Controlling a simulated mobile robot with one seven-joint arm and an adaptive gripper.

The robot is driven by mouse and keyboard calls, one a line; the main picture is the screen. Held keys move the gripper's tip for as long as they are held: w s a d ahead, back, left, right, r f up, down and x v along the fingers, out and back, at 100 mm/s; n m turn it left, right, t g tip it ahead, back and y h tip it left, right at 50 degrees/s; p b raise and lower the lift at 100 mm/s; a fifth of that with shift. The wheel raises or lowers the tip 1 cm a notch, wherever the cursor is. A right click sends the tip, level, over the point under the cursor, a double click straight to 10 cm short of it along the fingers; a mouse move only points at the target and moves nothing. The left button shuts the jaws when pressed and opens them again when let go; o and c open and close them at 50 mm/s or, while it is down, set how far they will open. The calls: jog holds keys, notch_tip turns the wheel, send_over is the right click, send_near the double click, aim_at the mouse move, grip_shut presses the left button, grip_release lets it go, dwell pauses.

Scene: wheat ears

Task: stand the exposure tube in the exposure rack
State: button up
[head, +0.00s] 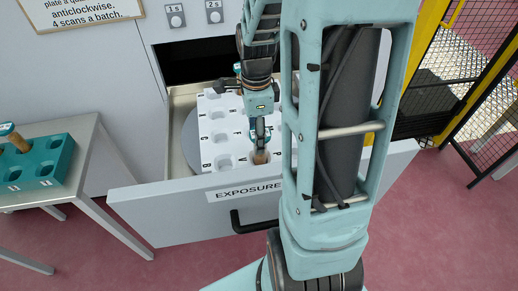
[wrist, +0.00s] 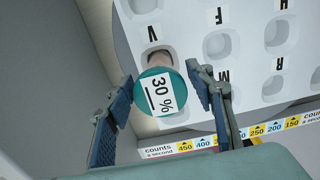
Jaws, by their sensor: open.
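The exposure tube (wrist: 161,92) has a teal cap marked "30 %" and a beige body. In the wrist view its body runs down into a socket beside the letter V of the white exposure rack (wrist: 185,65). My gripper (wrist: 160,75) is open, with one finger on either side of the cap and gaps visible. In the head view my gripper (head: 262,133) is over the near row of the white rack (head: 232,160), with the tube's beige body (head: 261,157) just below it. My fingers partly hide the tube there, and its lower end is hidden.
The rack sits in an open drawer (head: 150,212) labelled EXPOSURE. A teal rack (head: 52,171) with a tube (head: 18,140) stands on the left table (head: 98,175).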

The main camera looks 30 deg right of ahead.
jog(key=f, duration=0.3)
jog(key=d+f, duration=0.1)
jog(key=shift+s+f, duration=0.25)
jog(key=shift+f, duration=0.1)
jog(key=shift+a+f, duration=0.1)
jog(key=shift+f, duration=0.35)
jog(key=c, duration=1.3)
jog(key=shift+r, duration=5.1)
jog(key=shift+c, duration=0.2)
